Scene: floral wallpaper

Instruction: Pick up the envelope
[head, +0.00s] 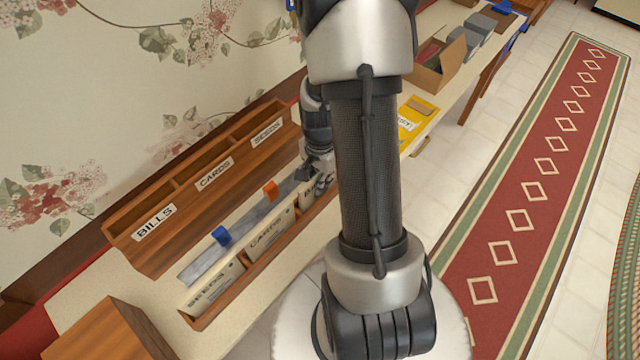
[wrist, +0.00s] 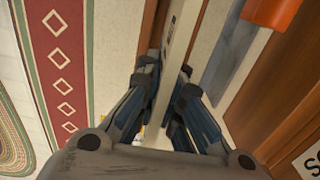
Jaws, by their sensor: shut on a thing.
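My gripper (head: 320,180) is at the far right end of the slotted front tray, partly hidden behind my arm in the head view. In the wrist view, my gripper (wrist: 166,76) is shut on a thin pale envelope (wrist: 178,40), seen edge-on between the fingers. In the head view the pale envelope at that end (head: 306,194) is mostly covered, its label only partly readable as a "B". I cannot tell whether it still touches the tray. Two similar pale envelopes, labelled CARDS (head: 271,236) and SEEDS (head: 214,287), stand in the tray.
A wooden organizer (head: 150,262) labelled BILLS, CARDS and SEEDS stands behind the tray. A grey strip with a blue clip (head: 221,236) and an orange clip (head: 271,189) runs between them. A yellow envelope (head: 416,112) and an open cardboard box (head: 440,70) lie further along the table.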

